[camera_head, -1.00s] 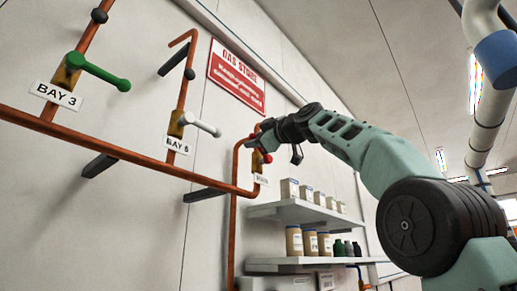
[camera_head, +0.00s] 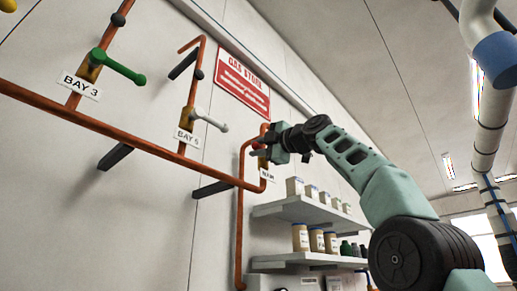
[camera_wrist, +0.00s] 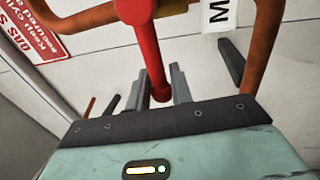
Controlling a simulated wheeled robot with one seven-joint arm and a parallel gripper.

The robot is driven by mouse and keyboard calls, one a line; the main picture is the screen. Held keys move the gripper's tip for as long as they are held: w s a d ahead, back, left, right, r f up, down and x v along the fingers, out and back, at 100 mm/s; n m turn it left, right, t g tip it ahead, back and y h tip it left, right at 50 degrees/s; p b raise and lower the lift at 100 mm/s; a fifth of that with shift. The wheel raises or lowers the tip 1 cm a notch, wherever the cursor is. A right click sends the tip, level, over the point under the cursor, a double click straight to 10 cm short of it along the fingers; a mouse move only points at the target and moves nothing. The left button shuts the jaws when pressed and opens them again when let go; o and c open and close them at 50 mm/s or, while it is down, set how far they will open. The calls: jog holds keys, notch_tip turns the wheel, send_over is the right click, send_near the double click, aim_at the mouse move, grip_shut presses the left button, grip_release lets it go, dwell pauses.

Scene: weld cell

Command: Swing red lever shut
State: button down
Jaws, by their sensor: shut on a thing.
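The red lever (camera_wrist: 149,45) runs down the wrist view from its red hub to a rounded end between my fingers. My gripper (camera_wrist: 159,78) is shut on the lever near that end, one finger on each side. In the head view my gripper (camera_head: 259,150) is at the pipe by the small MAIN label (camera_head: 267,174). There the gripper hides most of the lever.
A green lever (camera_head: 119,67) at BAY 3 and a white lever (camera_head: 210,120) at BAY 5 stick out left of my gripper. Copper pipes (camera_head: 140,143) run along the wall. Shelves (camera_head: 300,210) with boxes and jars stand below my arm.

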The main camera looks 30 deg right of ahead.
jog(key=shift+f, duration=0.1)
dwell(0.3)
jog(key=c, duration=1.5)
grip_release()
jog(key=shift+a, duration=0.1)
jog(key=b+v, duration=0.8)
jog(key=v, duration=0.9)
jog(key=shift+s, duration=0.25)
